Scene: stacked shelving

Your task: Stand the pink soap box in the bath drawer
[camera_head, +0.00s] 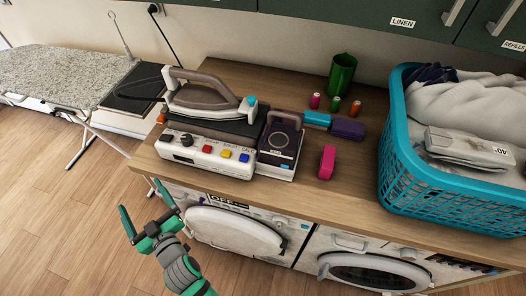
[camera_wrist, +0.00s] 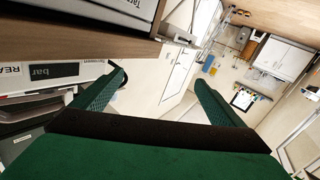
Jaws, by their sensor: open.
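A small pink box (camera_head: 327,162), which looks like the soap box, stands upright on the wooden counter (camera_head: 348,191), right of the dark iron-station tank. My gripper (camera_head: 147,215) is open and empty. It is in front of the counter at the left, low and well apart from the pink box. In the wrist view my gripper's two green fingers (camera_wrist: 160,92) are spread wide with nothing between them, and the pink box does not show there. I cannot make out a bath drawer in either view.
A steam iron station (camera_head: 208,135) stands left of the box. Teal (camera_head: 317,119) and purple (camera_head: 347,129) boxes, spools and a green jug (camera_head: 341,76) are behind it. A teal laundry basket (camera_head: 440,195) stands right. Washing machines (camera_head: 370,270) sit below; an ironing board (camera_head: 65,72) is at left.

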